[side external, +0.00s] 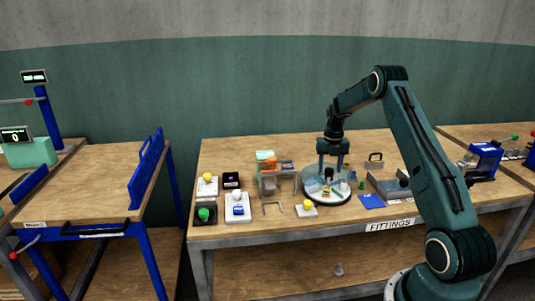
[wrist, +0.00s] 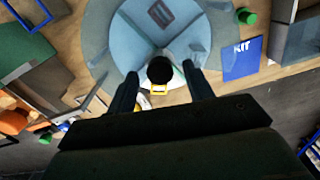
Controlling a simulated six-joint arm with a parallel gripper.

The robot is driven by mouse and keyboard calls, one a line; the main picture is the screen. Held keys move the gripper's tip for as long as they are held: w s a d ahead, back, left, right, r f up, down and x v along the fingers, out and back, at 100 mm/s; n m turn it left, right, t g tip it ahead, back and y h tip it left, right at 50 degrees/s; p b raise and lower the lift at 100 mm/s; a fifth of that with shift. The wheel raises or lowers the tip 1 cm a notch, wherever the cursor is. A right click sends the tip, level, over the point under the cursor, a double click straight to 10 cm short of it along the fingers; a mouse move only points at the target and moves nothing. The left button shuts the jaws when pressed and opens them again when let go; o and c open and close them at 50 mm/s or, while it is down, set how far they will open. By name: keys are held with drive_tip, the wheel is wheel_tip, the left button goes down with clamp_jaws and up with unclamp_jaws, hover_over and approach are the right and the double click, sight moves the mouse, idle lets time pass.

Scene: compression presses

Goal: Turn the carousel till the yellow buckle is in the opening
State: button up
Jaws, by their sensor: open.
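The carousel (side external: 341,200) is a round turntable with a light blue top and a grey outer ring. It fills the upper middle of the wrist view (wrist: 125,45). A yellow piece (wrist: 160,90), apparently the yellow buckle, shows just below the knob beside a pale wedge, partly hidden by my gripper. I cannot tell whether it lies in the opening. A dark rectangular frame (wrist: 160,13) lies on the far side of the top. My gripper (side external: 333,167) is open above the carousel, its fingers on either side of the knob (wrist: 160,72).
A blue KIT card (side external: 371,201) and a green cylinder (wrist: 247,16) lie right of the carousel. A grey metal bracket (side external: 385,187) stands beyond the card. Left are a white pad with a yellow knob (side external: 307,209), a grey stand with orange parts (side external: 267,180) and several button boxes.

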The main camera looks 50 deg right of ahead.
wheel_tip(320, 180, up, 14)
drive_tip(key=shift+f, duration=0.25)
idle(0.4)
drive_tip(key=c, duration=0.6)
drive_tip(key=shift+s+f, duration=0.1)
drive_tip(key=shift+f, duration=0.1)
drive_tip(key=c, duration=0.4)
drive_tip(key=shift+s+d+f+m, duration=0.1)
drive_tip(key=shift+s+f+m, duration=0.1)
drive_tip(key=shift+m, duration=0.1)
clamp_jaws()
drive_tip(key=s+a+f+m+t+y, duration=0.1)
drive_tip(key=s+f+m+y, duration=0.2)
drive_tip(key=s+f+m, duration=0.4)
wheel_tip(320, 180, down, 3)
drive_tip(key=m, duration=0.4)
drive_tip(key=shift+r+t, duration=0.15)
drive_tip(key=shift+t, duration=0.15)
